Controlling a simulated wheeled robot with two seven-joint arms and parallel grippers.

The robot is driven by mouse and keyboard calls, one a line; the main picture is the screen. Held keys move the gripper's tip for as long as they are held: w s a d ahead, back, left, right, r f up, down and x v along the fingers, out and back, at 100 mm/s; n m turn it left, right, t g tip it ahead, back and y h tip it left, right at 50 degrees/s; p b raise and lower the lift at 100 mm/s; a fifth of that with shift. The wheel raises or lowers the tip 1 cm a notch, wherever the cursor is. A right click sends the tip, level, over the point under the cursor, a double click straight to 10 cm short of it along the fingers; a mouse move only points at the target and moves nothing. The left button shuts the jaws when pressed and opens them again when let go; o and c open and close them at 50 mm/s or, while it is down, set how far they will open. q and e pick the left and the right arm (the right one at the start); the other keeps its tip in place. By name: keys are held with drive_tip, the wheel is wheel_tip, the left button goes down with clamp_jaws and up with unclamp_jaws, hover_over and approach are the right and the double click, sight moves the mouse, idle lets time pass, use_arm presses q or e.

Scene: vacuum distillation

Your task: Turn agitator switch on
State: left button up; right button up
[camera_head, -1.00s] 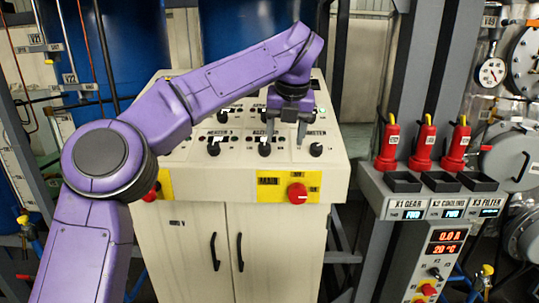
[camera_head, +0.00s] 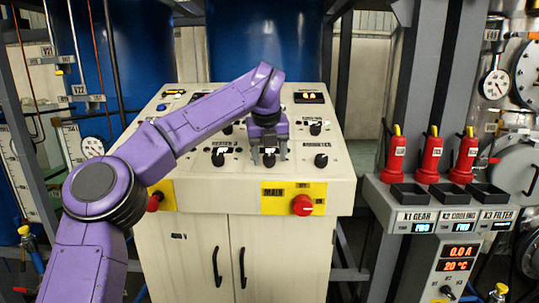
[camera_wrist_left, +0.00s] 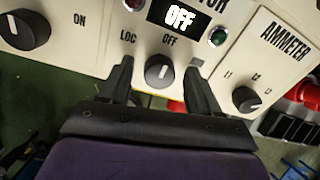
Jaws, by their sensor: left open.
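The agitator switch is a black rotary knob (camera_head: 269,160) in the front row of the cream control console (camera_head: 235,192). In the left wrist view the knob (camera_wrist_left: 159,71) has a white pointer mark directed up, between the LOC and OFF labels. The display (camera_wrist_left: 180,17) above it reads OFF. My left gripper (camera_head: 269,156) is open, with one finger on each side of the knob. The fingers (camera_wrist_left: 159,74) straddle the knob in the left wrist view, with visible gaps on both sides. My right gripper is not in view.
A heater knob (camera_head: 218,158) sits left of the agitator knob and an ammeter knob (camera_head: 321,160) sits right. A red main switch (camera_head: 302,205) is on the console's front face. Red pump-like units (camera_head: 430,160) stand on the right panel.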

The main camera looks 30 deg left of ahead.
use_arm(q)
drive_tip(key=c, duration=1)
drive_tip(key=shift+c, duration=0.2)
drive_tip(key=shift+r+m+p, duration=0.25)
drive_tip(key=shift+m+p, duration=0.85)
drive_tip(key=m+p, duration=0.2)
drive_tip(key=shift+a+m, duration=0.1)
drive_tip(key=shift+m, duration=0.2)
drive_tip(key=m+p, duration=0.4)
drive_tip(key=shift+f+m+p, duration=0.1)
drive_tip(key=shift+m+p, duration=1.4)
drive_tip(key=shift+m, duration=0.1)
drive_tip(key=shift+w, duration=0.1)
